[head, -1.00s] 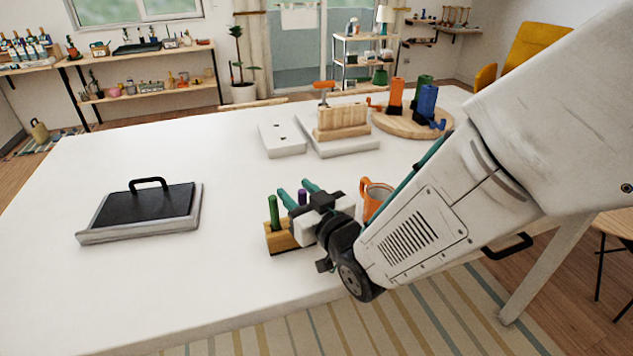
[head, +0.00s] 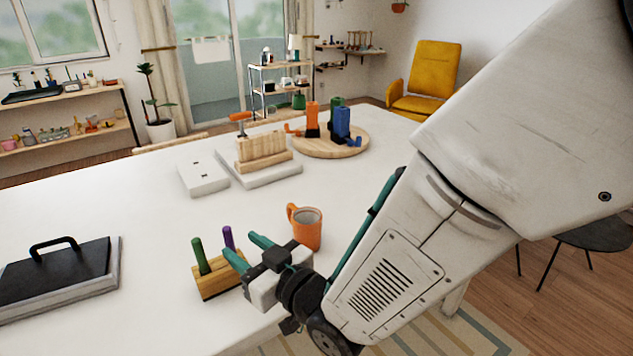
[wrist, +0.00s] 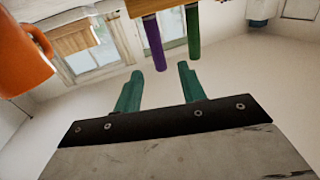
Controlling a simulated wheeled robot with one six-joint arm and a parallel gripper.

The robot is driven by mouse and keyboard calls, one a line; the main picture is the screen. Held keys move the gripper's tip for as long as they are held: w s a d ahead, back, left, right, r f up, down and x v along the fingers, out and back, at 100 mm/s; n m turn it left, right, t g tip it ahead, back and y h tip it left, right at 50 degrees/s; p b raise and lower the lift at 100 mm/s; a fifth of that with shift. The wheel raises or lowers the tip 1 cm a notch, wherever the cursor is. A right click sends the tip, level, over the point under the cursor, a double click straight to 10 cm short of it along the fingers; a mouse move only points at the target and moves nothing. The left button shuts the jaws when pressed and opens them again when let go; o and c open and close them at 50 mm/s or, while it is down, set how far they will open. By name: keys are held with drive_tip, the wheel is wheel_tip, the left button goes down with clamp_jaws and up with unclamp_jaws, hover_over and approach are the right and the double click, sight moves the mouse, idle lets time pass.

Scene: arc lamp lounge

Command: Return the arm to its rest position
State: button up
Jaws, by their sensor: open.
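My gripper (head: 247,247) has teal fingers that stand apart with nothing between them. In the head view it is at the near edge of the white table, just right of a wooden block (head: 214,284) holding a green peg (head: 200,256) and a purple peg (head: 228,238). In the wrist view my gripper (wrist: 156,88) is open, with the purple peg (wrist: 154,45) and green peg (wrist: 193,35) beyond the fingertips. My arm reaches in from the right and covers part of the table's right side.
An orange mug (head: 307,229) stands close behind my gripper. A black-handled tray (head: 62,270) lies at left. Farther back are a white block (head: 204,177), a wooden holder (head: 262,150) and a round board (head: 355,148) with coloured items. The middle of the white table (head: 130,205) is clear.

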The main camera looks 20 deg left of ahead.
drive_tip(key=w+d+r+m+t+h, duration=0.1)
drive_tip(key=w+d+r+m+h, duration=0.1)
drive_tip(key=w+d+h, duration=0.5)
drive_tip(key=w+d+r+m+t+h, duration=0.1)
drive_tip(key=w+d+r+m, duration=0.2)
drive_tip(key=d, duration=0.8)
drive_tip(key=s+d+m+g+h, duration=0.1)
drive_tip(key=d+m+g+h, duration=0.3)
drive_tip(key=d, duration=1.2)
drive_tip(key=s+d+r+m+g+h, duration=0.1)
drive_tip(key=s+d+m+g+h, duration=0.1)
drive_tip(key=s+d, duration=0.6)
drive_tip(key=s+d+r+m+g+h, duration=0.1)
drive_tip(key=s+d+r+g+h, duration=0.1)
drive_tip(key=s+d, duration=0.5)
drive_tip(key=s, duration=0.5)
drive_tip(key=shift+d+m, duration=0.35)
drive_tip(key=shift+m, duration=0.05)
drive_tip(key=shift+r, duration=0.1)
